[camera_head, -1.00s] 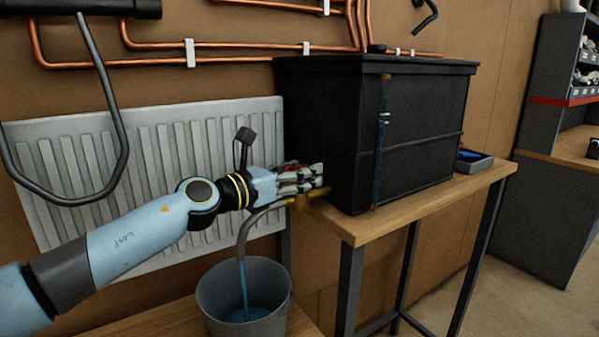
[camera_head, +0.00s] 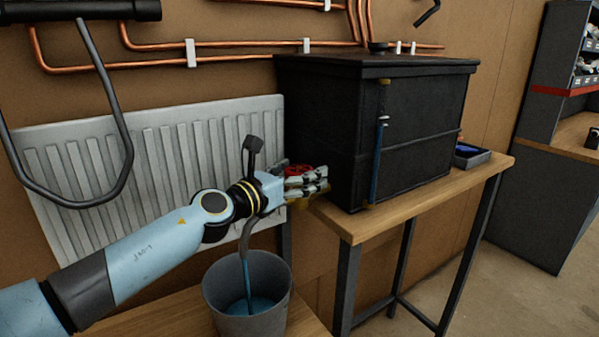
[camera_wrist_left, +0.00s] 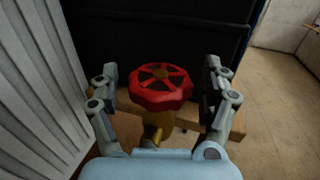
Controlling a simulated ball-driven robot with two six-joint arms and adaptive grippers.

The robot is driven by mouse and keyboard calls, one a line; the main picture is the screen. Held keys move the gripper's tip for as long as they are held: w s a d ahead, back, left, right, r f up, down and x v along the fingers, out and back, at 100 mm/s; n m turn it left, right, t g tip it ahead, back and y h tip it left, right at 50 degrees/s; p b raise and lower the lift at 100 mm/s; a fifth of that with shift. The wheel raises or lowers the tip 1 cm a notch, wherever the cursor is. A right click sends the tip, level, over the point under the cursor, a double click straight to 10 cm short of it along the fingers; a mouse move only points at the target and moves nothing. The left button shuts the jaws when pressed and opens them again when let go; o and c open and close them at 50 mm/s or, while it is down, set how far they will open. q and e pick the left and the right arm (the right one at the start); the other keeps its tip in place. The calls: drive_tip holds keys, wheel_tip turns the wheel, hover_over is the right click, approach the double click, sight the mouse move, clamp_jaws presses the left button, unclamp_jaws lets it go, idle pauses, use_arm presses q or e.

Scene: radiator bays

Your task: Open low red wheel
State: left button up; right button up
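The low red wheel (camera_wrist_left: 160,88) is a spoked handwheel on a brass valve body (camera_wrist_left: 155,128). In the left wrist view it sits between the spread fingers of my left gripper (camera_wrist_left: 160,95), with a gap on both sides. The gripper looks open. In the head view the left gripper (camera_head: 306,180) is around the wheel, and only a bit of red (camera_head: 299,169) shows behind the fingers. A spout runs from the valve, and blue liquid (camera_head: 247,278) falls from it into a grey bucket (camera_head: 220,300). My right gripper is not in view.
A black tank (camera_head: 415,130) stands on a wooden table (camera_head: 350,226) just right of the gripper. A white radiator (camera_head: 110,140) is behind my left arm. Copper pipes (camera_head: 240,60) run above. A small tray (camera_head: 480,157) lies beyond the tank.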

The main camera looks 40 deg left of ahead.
use_arm(q)
drive_tip(key=shift+s, duration=0.1)
drive_tip(key=s+a, duration=0.1)
drive_tip(key=s, duration=1)
drive_tip(key=shift+s, duration=0.4)
